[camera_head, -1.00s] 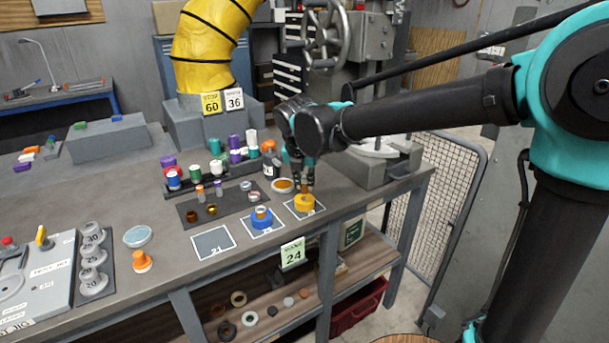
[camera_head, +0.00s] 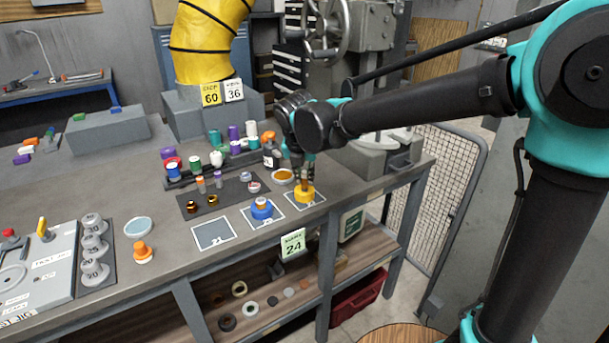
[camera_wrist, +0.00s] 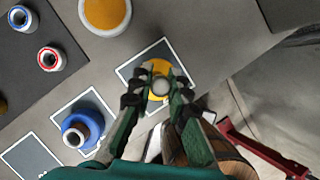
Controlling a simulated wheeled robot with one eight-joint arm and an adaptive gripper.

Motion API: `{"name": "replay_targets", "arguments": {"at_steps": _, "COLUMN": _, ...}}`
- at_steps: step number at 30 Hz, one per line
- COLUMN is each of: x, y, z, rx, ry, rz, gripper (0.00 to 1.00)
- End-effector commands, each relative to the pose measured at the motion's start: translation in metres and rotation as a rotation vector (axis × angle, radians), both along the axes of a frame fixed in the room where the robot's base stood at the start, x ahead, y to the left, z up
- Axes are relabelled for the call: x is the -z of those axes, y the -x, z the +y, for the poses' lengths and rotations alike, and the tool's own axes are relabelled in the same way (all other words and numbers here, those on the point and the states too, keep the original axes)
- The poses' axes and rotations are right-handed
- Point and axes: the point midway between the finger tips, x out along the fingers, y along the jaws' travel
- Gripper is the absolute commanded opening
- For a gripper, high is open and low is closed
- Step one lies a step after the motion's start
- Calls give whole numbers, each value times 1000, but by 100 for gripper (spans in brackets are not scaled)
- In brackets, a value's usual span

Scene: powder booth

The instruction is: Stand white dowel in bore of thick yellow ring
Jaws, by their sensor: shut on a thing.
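The thick yellow ring (camera_head: 304,195) lies on a white-outlined square at the right of the bench's front edge. It also shows in the wrist view (camera_wrist: 155,68), partly covered by my fingers. My gripper (camera_head: 303,178) points down directly over this ring. In the wrist view my gripper (camera_wrist: 161,92) is shut on the white dowel (camera_wrist: 160,85), seen end-on as a pale grey disc between the fingertips, inside the ring's outline. The dowel looks upright. Its lower end is hidden, so I cannot tell how deep it sits in the bore.
A blue ring (camera_head: 261,210) with a brown piece in it stands on the square to the left. An empty outlined square (camera_head: 213,234) lies further left. An orange-topped round dish (camera_head: 283,176) sits just behind the yellow ring. Several coloured spools and bottles stand further back.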

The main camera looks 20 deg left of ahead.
Motion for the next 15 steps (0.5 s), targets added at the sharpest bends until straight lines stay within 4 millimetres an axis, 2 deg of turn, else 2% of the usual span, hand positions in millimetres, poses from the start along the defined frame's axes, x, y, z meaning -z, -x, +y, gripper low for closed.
{"name": "replay_targets", "arguments": {"at_steps": 15, "x": 10, "y": 0, "z": 0, "rx": 0, "ry": 0, "rz": 0, "gripper": 0}}
